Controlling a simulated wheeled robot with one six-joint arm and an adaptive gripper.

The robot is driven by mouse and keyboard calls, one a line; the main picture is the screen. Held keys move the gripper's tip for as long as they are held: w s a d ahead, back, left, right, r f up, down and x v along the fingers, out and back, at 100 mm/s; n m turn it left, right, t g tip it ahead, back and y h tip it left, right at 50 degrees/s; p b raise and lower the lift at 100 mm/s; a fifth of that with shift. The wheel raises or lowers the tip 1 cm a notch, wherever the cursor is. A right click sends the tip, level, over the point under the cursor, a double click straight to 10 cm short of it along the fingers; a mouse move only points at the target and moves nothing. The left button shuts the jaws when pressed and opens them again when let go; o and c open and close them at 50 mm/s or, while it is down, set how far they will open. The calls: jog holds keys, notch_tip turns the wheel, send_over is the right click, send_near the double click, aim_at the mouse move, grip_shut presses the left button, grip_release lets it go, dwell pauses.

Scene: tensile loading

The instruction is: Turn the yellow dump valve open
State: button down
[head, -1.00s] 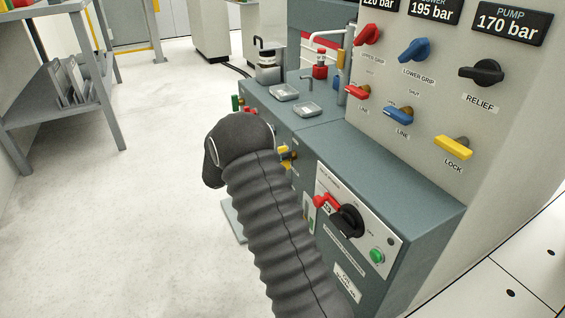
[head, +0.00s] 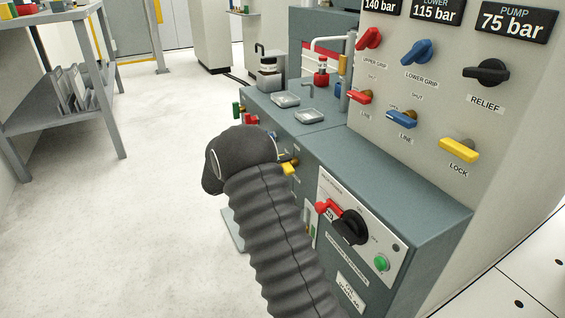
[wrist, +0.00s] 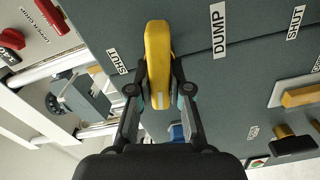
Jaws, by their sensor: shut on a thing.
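The yellow dump valve handle (wrist: 158,45) sits on the grey-green cabinet face in the wrist view, beside the DUMP label (wrist: 219,28), with a SHUT label (wrist: 118,61) to its left. The handle runs nearly up and down in that picture. My gripper (wrist: 160,92) is shut on the handle, one finger on each side of it. In the head view my dark ribbed arm hides the gripper. A small yellow part (head: 289,169) shows beside the arm at the cabinet front; I cannot tell if it is the same handle.
The control panel (head: 435,140) carries red, blue, black and yellow knobs, and the pump display (head: 516,21) reads 75 bar. A red and black switch (head: 350,227) is right of my arm. A grey shelf (head: 63,95) stands left; the floor (head: 165,120) between is clear.

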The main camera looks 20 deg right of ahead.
jog(key=shift+f+n+p, duration=0.15)
jog(key=shift+n+p, duration=0.15)
jog(key=shift+n, duration=1.2)
jog(key=c, duration=1.1)
grip_release()
jog(key=shift+a, duration=0.1)
jog(key=a, duration=1.1)
jog(key=shift+s+a, duration=0.15)
jog(key=shift+a, duration=0.25)
jog(key=shift+n, duration=0.3)
